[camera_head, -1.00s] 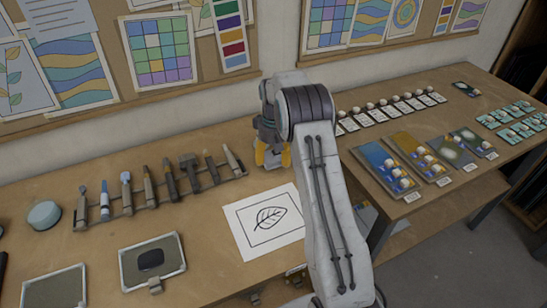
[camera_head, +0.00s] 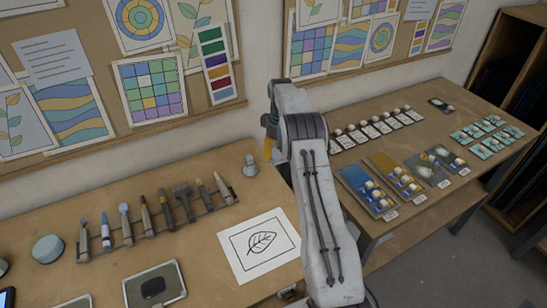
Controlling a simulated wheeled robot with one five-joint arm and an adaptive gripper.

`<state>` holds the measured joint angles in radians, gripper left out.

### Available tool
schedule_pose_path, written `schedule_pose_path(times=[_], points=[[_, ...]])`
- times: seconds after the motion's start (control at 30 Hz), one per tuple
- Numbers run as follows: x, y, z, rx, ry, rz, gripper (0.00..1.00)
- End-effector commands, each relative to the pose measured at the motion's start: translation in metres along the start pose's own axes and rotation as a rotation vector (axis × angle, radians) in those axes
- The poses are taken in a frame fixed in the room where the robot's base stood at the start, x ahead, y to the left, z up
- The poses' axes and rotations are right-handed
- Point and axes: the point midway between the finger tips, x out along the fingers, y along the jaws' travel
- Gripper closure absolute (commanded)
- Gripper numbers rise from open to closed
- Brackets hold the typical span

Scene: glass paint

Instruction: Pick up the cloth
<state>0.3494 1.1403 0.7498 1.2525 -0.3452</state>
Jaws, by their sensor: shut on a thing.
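I cannot make out the cloth in this view.
A leaf drawing (camera_head: 260,243) lies in front of the bottle. A rack of tools (camera_head: 160,207) stands left of it. The right table (camera_head: 440,125) holds paint trays (camera_head: 368,190) and small jars. Pinboards hang on the wall behind.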

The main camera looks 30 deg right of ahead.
Motion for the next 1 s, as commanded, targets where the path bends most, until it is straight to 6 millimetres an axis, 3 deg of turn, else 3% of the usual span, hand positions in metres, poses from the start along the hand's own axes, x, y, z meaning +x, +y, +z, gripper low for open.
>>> schedule_pose_path(times=[0.4, 1.0], points=[[-0.012, 0.02, -0.008, 0.001, 0.003, 0.001, 0.65], [-0.018, 0.027, -0.008, -0.001, 0.002, 0.001, 0.65]])
